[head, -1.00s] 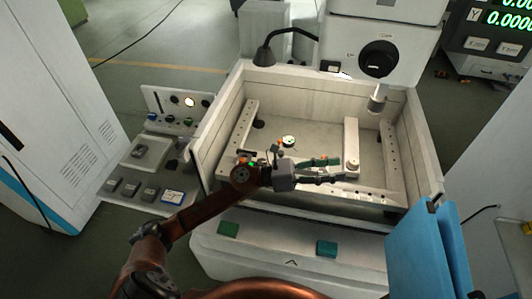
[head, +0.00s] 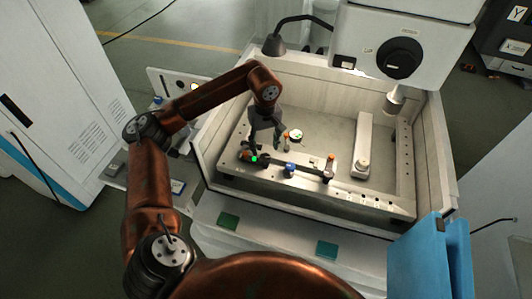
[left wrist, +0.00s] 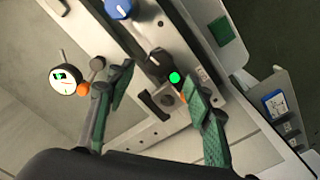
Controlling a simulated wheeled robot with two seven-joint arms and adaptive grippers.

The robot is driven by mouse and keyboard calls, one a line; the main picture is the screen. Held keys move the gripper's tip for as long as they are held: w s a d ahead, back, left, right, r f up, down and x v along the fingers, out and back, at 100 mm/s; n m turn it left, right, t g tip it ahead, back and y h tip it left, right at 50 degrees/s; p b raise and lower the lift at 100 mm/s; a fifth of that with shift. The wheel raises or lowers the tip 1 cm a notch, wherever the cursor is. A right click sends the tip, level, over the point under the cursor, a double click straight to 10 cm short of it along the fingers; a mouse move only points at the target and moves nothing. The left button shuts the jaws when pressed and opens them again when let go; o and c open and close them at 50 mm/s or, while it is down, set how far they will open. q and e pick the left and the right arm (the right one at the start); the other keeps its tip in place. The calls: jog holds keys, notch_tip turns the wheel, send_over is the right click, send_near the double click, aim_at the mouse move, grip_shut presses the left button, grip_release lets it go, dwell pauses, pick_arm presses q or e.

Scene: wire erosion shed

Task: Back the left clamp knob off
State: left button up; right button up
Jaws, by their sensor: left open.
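The front rail (head: 308,182) of the machine tank carries a black knob-like clamp part (head: 265,160) at its left, beside a bright green dot (head: 253,158). In the left wrist view, a black knob (left wrist: 157,62) and the green dot (left wrist: 174,78) show ahead of my fingers. My left gripper (head: 264,148) points down over the rail's left end, open and empty. Its green-padded fingers (left wrist: 155,85) stand apart, with a slotted black piece (left wrist: 153,106) between them in the picture. Contact with the knob cannot be told. My right gripper is not in view.
A blue knob (head: 290,168) and an orange-topped black clamp (head: 328,166) stand further right on the rail. A round white-faced dial (head: 296,136) is behind the gripper, inside the tank. The tank walls (head: 424,160) and a machine head (head: 399,58) bound the space.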

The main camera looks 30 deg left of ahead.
aim_at(265, 157)
pick_arm(q)
notch_tip(265, 157, down, 4)
jog(key=shift+f, duration=0.65)
jog(key=shift+c, duration=0.6)
jog(key=c, duration=1)
